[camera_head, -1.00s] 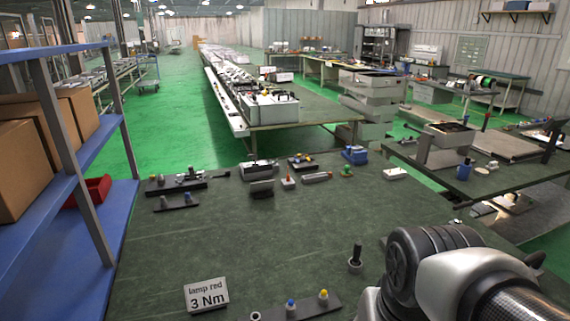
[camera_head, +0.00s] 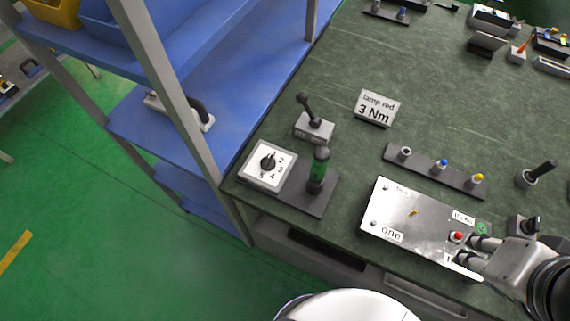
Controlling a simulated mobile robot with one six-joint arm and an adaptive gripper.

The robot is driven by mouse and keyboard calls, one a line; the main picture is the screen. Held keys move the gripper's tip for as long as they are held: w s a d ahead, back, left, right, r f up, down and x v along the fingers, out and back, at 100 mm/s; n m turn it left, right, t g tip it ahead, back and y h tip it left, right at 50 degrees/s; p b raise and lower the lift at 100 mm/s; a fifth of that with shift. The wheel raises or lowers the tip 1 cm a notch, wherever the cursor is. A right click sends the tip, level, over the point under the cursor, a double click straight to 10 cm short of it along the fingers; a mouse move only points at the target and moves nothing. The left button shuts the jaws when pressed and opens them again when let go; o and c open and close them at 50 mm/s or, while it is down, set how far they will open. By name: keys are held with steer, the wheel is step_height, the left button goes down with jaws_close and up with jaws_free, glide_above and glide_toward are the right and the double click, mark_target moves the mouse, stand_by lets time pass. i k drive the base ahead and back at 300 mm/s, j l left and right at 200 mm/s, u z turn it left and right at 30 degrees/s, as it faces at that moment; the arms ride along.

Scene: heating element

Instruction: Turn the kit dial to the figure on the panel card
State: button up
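The kit dial is a white square plate with a black knob (camera_head: 267,161) and printed marks around it, on the left end of a dark base. The marks are too small to read surely. A white card (camera_head: 377,108) reads "lamp red 3 Nm" and stands behind, to the right. A metal panel (camera_head: 400,208) has a red lamp or button (camera_head: 457,237) and small labels. My gripper (camera_head: 468,250) is over its right end, fingers apart with nothing visible between them, well right of the dial.
A lever on a grey block (camera_head: 314,128) stands behind the dial. Blue shelving (camera_head: 215,105) with a grey post borders the bench on the left. Bare bench top lies right of the card.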

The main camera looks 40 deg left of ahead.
mark_target(268, 163)
steer(key=j+u, duration=0.15)
steer(key=u, duration=0.35)
steer(key=j+u, duration=0.15)
steer(key=u, duration=0.35)
steer(key=j+u, duration=0.15)
steer(key=u, duration=0.3)
steer(key=i+l, duration=0.05)
